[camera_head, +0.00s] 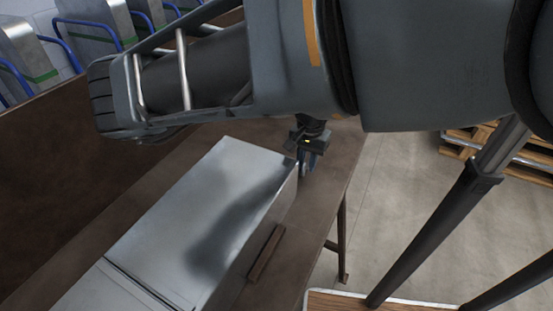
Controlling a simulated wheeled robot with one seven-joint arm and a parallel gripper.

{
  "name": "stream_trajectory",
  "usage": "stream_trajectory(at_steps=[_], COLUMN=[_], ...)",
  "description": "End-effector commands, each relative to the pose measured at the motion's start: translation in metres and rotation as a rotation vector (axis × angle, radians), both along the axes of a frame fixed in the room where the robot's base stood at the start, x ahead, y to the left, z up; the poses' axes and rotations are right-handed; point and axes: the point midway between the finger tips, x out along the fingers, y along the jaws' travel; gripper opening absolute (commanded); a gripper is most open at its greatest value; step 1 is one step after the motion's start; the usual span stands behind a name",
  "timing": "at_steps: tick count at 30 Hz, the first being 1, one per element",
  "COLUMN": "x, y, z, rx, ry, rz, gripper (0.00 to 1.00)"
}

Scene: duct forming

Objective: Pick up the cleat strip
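A narrow brown strip (266,253), which looks like the cleat strip, lies on the brown workbench (305,240) along the right side of a shiny sheet-metal duct (180,215). My gripper (308,166) points down near the duct's far right corner, beyond the strip and apart from it. Its fingertips are small and partly hidden by the duct's edge, so I cannot tell whether they are open or shut, or whether they touch the duct. My arm crosses the top of the view and hides the bench's far end.
A brown upright panel (60,190) stands along the bench's left side. Metal carts with blue handles (90,32) stand behind it. Wooden pallets (470,140) are on the floor at right. The bench's right edge is close to the strip, with open floor (410,220) beyond.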

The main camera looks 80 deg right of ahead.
Motion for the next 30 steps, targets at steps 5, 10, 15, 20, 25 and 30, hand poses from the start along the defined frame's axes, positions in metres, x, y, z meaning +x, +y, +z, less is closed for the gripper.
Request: stream_trajectory(at_steps=[5, 10, 15, 20, 25, 30], x=[-0.0002, -0.0002, -0.0002, -0.0001, -0.0001, -0.0005], y=[0.0001, 0.0001, 0.0001, -0.0001, -0.0001, 0.0], z=[0.0002, 0.0002, 0.0003, 0.0004, 0.0009, 0.0086], rx=[0.0, 0.0, 0.0, 0.0, 0.0, -0.001], ry=[0.0, 0.0, 0.0, 0.0, 0.0, 0.001], rz=[0.0, 0.0, 0.0, 0.0, 0.0, 0.0], gripper=[0.07, 0.0, 0.0, 0.0, 0.0, 0.0])
